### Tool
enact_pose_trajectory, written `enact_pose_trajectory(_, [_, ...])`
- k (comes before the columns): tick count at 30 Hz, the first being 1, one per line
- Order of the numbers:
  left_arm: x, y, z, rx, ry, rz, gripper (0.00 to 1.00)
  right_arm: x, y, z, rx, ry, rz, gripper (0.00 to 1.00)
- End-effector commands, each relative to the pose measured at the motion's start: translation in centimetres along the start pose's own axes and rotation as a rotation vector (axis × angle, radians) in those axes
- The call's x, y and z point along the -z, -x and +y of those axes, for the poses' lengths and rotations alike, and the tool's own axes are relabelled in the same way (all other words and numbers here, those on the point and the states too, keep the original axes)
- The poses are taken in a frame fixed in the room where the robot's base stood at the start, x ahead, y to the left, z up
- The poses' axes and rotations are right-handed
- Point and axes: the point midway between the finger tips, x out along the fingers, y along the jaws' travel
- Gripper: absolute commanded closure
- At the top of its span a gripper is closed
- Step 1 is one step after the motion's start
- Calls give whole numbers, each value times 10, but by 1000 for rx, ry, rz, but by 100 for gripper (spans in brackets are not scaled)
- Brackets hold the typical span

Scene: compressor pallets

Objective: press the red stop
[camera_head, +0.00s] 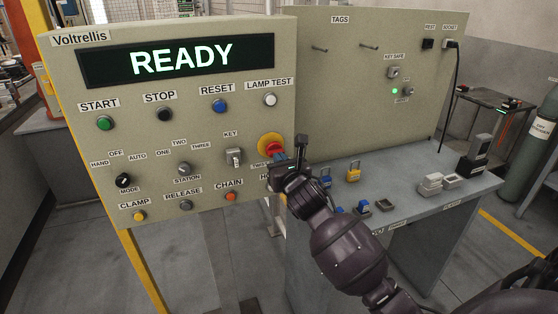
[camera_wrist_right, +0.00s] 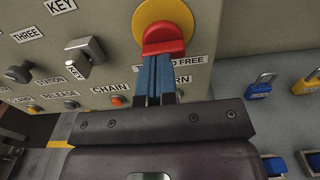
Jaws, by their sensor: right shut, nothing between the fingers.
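The red stop (camera_head: 273,147) is a red mushroom button on a round yellow plate, at the lower right of the control panel (camera_head: 70,175). In the right wrist view the red stop (camera_wrist_right: 163,37) is at the upper middle, with the yellow plate around its top. My right gripper (camera_head: 279,161) is at the button's lower right in the head view, shut and empty. In the wrist view the blue fingertips (camera_wrist_right: 158,65) overlap the button's lower edge; I cannot tell whether they touch it. The label beneath is partly hidden. My left gripper is not in view.
The panel display (camera_head: 180,60) reads READY. A key switch (camera_head: 234,156) and an orange CHAIN button (camera_head: 231,196) are left of the stop. To the right, a grey bench (camera_head: 410,205) holds padlocks (camera_head: 353,173) and small boxes (camera_head: 432,183), below a TAGS board (camera_head: 345,85).

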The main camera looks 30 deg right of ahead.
Motion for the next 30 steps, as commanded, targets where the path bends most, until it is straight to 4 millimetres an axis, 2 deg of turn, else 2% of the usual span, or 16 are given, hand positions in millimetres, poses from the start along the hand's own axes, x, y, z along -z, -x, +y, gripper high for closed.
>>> enact_pose_trajectory(13, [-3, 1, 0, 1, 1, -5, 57, 0, -6, 0, 0, 0, 0, 100])
enact_pose_trajectory(22, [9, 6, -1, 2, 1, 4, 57, -3, -23, 0, -1, 2, -1, 100])
enact_pose_trajectory(30, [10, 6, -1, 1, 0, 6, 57, -2, -26, -1, 0, 1, -3, 100])
